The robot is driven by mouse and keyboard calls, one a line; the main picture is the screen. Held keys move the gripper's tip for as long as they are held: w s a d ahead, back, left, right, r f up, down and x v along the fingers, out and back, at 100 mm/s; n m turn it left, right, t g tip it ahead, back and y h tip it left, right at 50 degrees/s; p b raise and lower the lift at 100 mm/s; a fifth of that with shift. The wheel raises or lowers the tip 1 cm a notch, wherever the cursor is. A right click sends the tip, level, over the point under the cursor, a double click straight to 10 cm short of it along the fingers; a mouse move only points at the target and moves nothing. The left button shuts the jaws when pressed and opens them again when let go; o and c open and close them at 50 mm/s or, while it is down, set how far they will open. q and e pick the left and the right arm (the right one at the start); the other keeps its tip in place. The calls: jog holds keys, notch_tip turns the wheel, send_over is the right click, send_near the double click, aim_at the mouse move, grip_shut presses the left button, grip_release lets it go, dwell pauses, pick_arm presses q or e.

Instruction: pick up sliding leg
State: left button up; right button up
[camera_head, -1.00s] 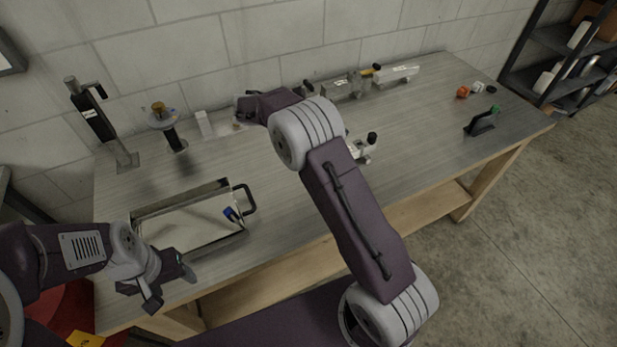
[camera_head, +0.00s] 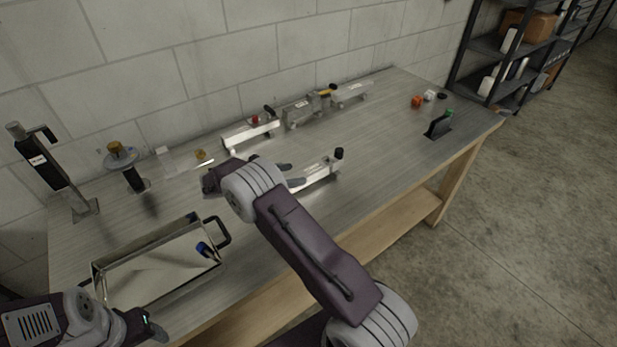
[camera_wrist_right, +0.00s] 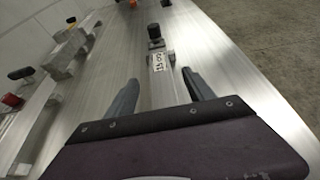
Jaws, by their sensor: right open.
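A silver bar with a black knob and a white label (camera_head: 320,170) lies on the bench; it looks like the sliding leg, though similar silver pieces stand behind it. My right gripper (camera_head: 294,175) is open at the bar's near left end. In the right wrist view the bar (camera_wrist_right: 160,63) runs between the open fingers (camera_wrist_right: 160,82), its knob beyond the tips. I see no contact, and the palm hides the bar's near end. My left gripper (camera_head: 152,328) is at the lower left, partly cut off, its opening unclear.
More silver pieces (camera_head: 250,133) line the wall side. A metal tray with a black handle (camera_head: 150,285) is at left, near a black post (camera_head: 50,170) and a round-topped stand (camera_head: 125,165). A black holder (camera_head: 438,126) stands at right. The bench's right front is clear.

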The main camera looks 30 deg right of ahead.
aim_at(306, 173)
jog(key=x, duration=0.4)
jog(key=shift+d+f, duration=0.25)
jog(key=shift+a+r, duration=0.1)
grip_shut()
dwell(0.9)
